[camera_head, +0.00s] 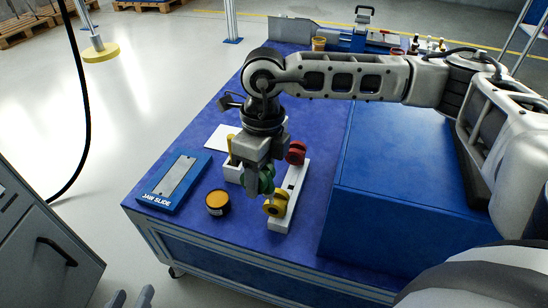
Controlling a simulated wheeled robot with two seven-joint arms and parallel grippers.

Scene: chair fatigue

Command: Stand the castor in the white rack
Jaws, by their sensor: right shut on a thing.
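My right gripper (259,190) points down over the workbench, shut on a green castor (266,179) that is partly hidden by the fingers. The white rack (290,190) is a narrow strip just right of the gripper. A red castor (296,153) stands at the rack's far end and a yellow castor (275,205) at its near end. The green castor is beside the rack's middle in this view; I cannot tell whether they touch. My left gripper (130,300) shows only its two fingertips at the bottom edge, apart and empty.
A blue jaw slide tray (150,199) and a yellow-topped black tin (217,202) lie left of the gripper. A white block (233,172) with a yellow upright piece is close behind. A large blue box (400,190) fills the right side. A vise (358,40) stands at the back.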

